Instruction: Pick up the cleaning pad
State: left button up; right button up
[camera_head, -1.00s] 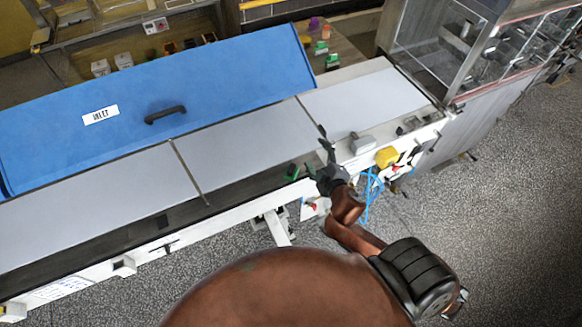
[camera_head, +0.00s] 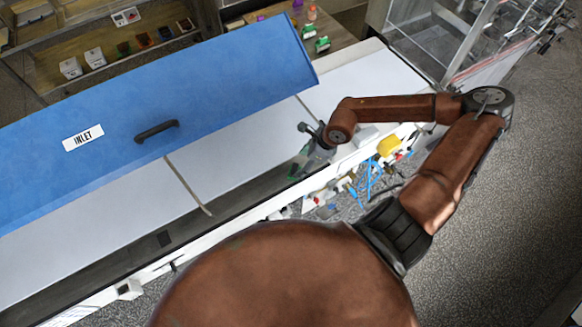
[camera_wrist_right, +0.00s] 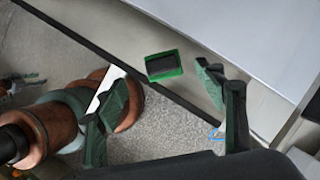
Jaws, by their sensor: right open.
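The cleaning pad, a small dark block with a green rim, lies on the narrow grey ledge along the machine's front in the right wrist view (camera_wrist_right: 163,65). My right gripper (camera_head: 304,140) is open and empty over the machine's front edge. In the right wrist view its two fingers (camera_wrist_right: 160,84) stand apart, with the pad beyond and between their tips, not touching as far as I can tell. My left gripper is not in view.
A blue lid marked INLET (camera_head: 200,95) with a dark handle (camera_head: 156,131) covers the back of the machine. Light grey panels (camera_head: 235,150) lie in front of it. A yellow part (camera_head: 389,146) and blue hoses (camera_head: 371,178) are at the front right. The floor at right is clear.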

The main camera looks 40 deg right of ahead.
aim_at(296, 168)
jog(key=shift+d+f, duration=0.15)
jog(key=shift+f, duration=0.25)
jog(key=shift+w+a+f, duration=0.1)
jog(key=shift+a+f, duration=0.1)
jog(key=shift+f, duration=0.45)
jog(key=shift+w+f+p, duration=0.15)
jog(key=shift+f+p, duration=0.15)
jog(key=shift+p, duration=0.05)
jog(key=p+x, duration=0.1)
jog(key=x, duration=0.3)
jog(key=shift+w+a+r, duration=0.1)
jog(key=shift+w, duration=0.1)
jog(key=shift+w+f, duration=0.1)
jog(key=shift+f, duration=0.25)
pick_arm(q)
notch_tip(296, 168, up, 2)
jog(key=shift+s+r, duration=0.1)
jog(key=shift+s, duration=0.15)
pick_arm(e)
jog(key=c, duration=1.3)
jog(key=shift+c, duration=0.2)
